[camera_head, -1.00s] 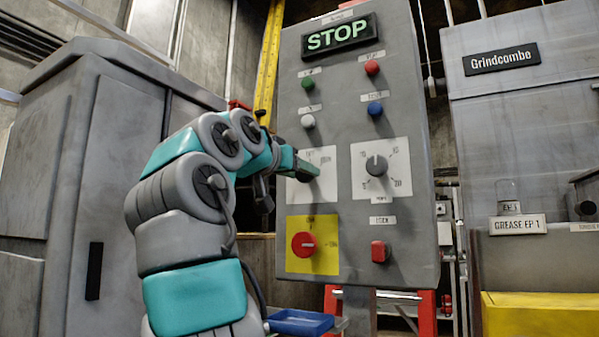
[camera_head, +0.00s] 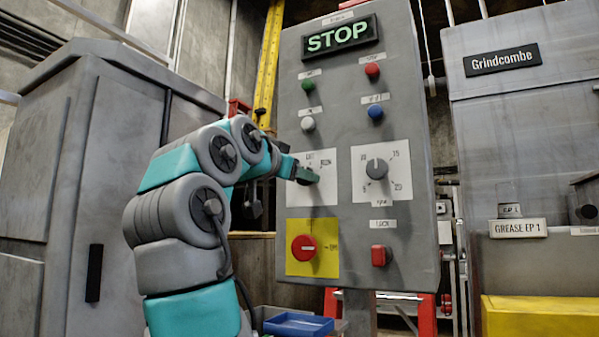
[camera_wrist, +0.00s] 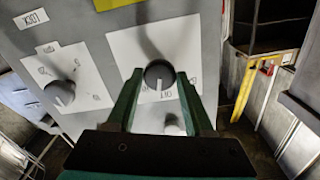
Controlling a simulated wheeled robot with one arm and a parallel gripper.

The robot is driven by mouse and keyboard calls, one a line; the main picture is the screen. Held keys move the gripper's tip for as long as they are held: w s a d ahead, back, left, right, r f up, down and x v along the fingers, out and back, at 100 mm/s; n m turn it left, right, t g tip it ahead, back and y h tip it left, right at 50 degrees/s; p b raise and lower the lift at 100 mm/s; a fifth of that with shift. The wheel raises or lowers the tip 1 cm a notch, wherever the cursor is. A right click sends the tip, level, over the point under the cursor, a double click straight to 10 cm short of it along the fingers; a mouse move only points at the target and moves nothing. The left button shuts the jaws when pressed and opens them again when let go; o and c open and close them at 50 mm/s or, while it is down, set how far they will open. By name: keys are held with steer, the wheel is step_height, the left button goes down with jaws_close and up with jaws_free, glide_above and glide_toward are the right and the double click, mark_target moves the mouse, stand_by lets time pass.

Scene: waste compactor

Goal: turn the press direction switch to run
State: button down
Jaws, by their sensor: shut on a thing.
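The switch is a dark round knob (camera_head: 312,178) on a white plate on the grey control panel. In the head view its plate has a label above the knob and another at the upper right that seems to read RUN. My gripper (camera_head: 304,174) is at the knob, coming from the left. In the wrist view the knob (camera_wrist: 160,74) sits between the two green fingers, which are shut on it. There the panel appears upside down, and the knob's white mark points down towards a label just below it, hard to read.
Right of the switch is a second dial (camera_head: 376,168). Below is a red rotary switch (camera_head: 304,248) on yellow, and a red button (camera_head: 380,255). Green, red, white and blue buttons sit above, under a lit STOP sign (camera_head: 340,38). A grey cabinet (camera_head: 110,150) stands at left.

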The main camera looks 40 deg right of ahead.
steer(key=shift+m+p, duration=1.35)
steer(key=shift+m, duration=1.95)
steer(key=shift+c, duration=1.4)
jaws_free()
steer(key=shift+a, duration=0.1)
steer(key=b+v, duration=0.1)
steer(key=v, duration=0.6)
steer(key=shift+s+a, duration=0.15)
steer(key=shift+a, duration=0.1)
